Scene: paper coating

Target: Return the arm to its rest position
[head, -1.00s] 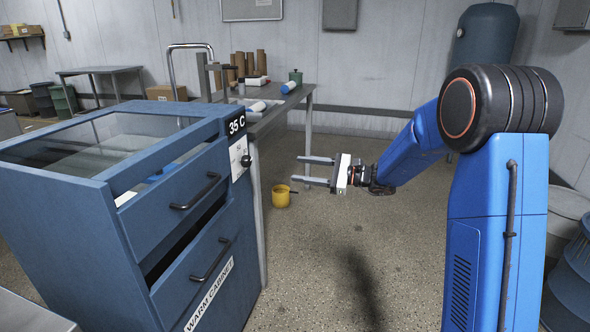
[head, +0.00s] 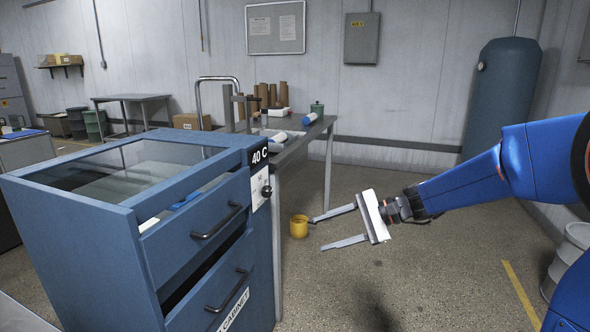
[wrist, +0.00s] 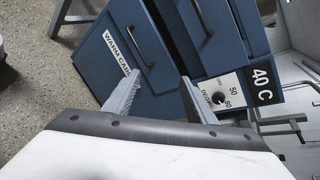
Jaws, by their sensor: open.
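My gripper (head: 334,229) is open and empty in the head view, held in the air to the right of the blue warm cabinet (head: 75,209). Its two long grey fingers point left toward the cabinet, well apart. My blue arm reaches in from the right edge. In the wrist view the open fingers (wrist: 158,95) show with nothing between them, and the cabinet front with its dial and 40 C display (wrist: 262,82) lies beyond them.
A worktable (head: 329,121) with brown rolls, a green jar and white-blue bottles stands behind the cabinet. A yellow bucket (head: 299,228) is on the floor near the fingertips. A blue tank (head: 502,95) stands at the back right. The floor around my gripper is mostly clear.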

